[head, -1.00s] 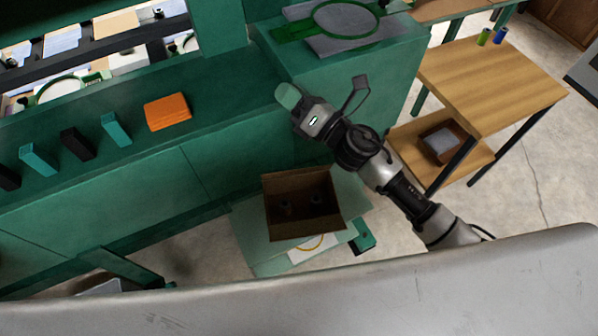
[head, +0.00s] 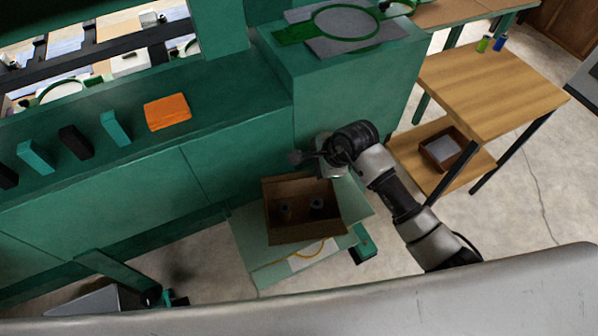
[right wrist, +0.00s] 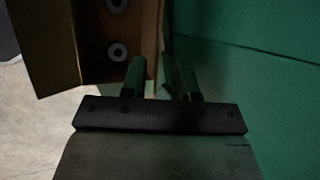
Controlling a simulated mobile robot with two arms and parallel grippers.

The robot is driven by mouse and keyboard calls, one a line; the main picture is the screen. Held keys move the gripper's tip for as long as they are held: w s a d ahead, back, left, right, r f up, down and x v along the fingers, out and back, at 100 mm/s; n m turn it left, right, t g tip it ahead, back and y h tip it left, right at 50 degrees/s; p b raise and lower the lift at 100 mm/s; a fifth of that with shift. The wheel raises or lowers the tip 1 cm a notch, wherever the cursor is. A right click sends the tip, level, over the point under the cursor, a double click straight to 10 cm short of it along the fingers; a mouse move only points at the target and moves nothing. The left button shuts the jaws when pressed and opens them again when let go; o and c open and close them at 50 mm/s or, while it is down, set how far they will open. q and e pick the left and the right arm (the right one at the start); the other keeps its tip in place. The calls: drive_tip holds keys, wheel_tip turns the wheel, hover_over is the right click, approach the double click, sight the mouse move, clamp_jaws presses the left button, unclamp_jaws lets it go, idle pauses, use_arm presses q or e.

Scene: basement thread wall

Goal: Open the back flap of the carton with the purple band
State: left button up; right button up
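A brown carton (head: 305,232) with an open top stands low in front of the green cabinet. It also shows in the right wrist view (right wrist: 45,45), with one flap folded outward at the left. Two spools (head: 316,205) stand inside it. I cannot make out a purple band. My right gripper (right wrist: 160,75) points down at the carton's back edge, fingers apart, the carton's wall edge appearing near the gap. In the head view its fingertips are hidden by my wrist.
The carton stands on a pale green surface (head: 255,255). The green cabinet (head: 140,180) rises close behind it, with an orange block (head: 167,111) and several small blocks on its ledge. A wooden table (head: 490,85) stands at the right.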

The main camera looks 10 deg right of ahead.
sight(297, 176)
drive_tip(key=x, duration=0.8)
drive_tip(key=shift+w+a+f, duration=0.1)
drive_tip(key=shift+a+f, duration=0.1)
drive_tip(key=shift+f, duration=0.1)
drive_tip(key=shift+c, duration=0.4)
clamp_jaws()
